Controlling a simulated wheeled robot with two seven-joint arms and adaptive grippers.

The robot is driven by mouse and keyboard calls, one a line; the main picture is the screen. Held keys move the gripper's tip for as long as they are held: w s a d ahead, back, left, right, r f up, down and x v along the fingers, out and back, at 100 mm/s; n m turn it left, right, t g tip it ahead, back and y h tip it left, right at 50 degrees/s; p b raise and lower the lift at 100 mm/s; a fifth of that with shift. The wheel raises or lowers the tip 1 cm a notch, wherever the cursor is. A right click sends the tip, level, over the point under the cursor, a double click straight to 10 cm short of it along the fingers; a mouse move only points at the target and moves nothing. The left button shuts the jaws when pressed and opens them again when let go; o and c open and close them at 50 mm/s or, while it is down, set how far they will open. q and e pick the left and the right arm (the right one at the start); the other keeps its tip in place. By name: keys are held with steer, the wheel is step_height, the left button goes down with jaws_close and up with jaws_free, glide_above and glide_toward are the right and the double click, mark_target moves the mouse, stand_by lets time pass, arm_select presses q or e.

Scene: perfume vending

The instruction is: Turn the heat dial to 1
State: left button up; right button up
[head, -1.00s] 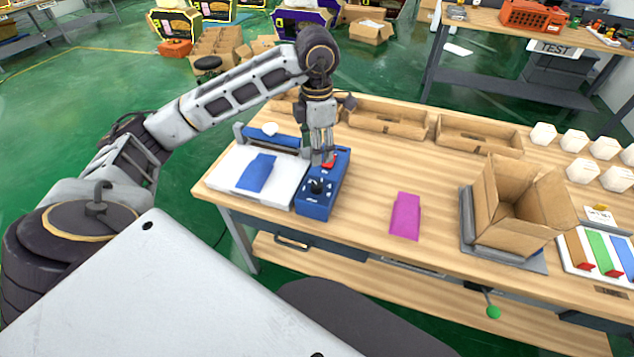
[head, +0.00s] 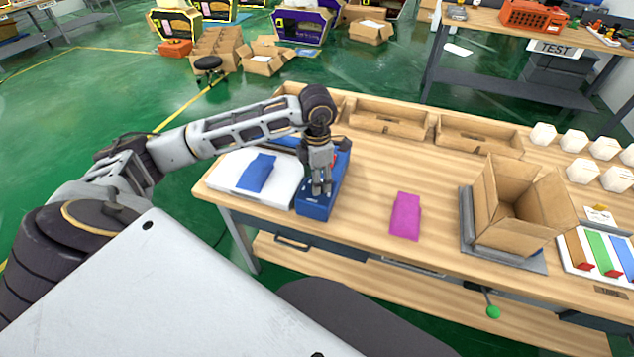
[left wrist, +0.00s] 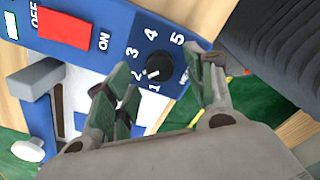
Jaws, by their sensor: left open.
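The blue control box (head: 313,212) stands at the left end of the wooden table. In the left wrist view its black heat dial (left wrist: 160,66) has a ring of numbers from 1 to 5. The dial's white mark is on its lower left side, near 2 and 1; I cannot tell exactly which it points at. My left gripper (head: 321,192) is above the box, pointing down, and hides the dial in the head view. In the left wrist view its open fingers (left wrist: 165,78) are on either side of the dial; contact is unclear. My right gripper is not in view.
A red ON/OFF switch (left wrist: 62,28) is on the same box. A white sealing machine (head: 228,171) with a blue pouch (head: 257,173) is beside it. A magenta pouch (head: 405,216) and an open carton (head: 490,220) are to the right, with bare table between.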

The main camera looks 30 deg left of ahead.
arm_select(q)
step_height(320, 180, down, 2)
steer(key=shift+f, duration=0.1)
steer(key=c, duration=0.8)
steer(key=shift+c, duration=1.2)
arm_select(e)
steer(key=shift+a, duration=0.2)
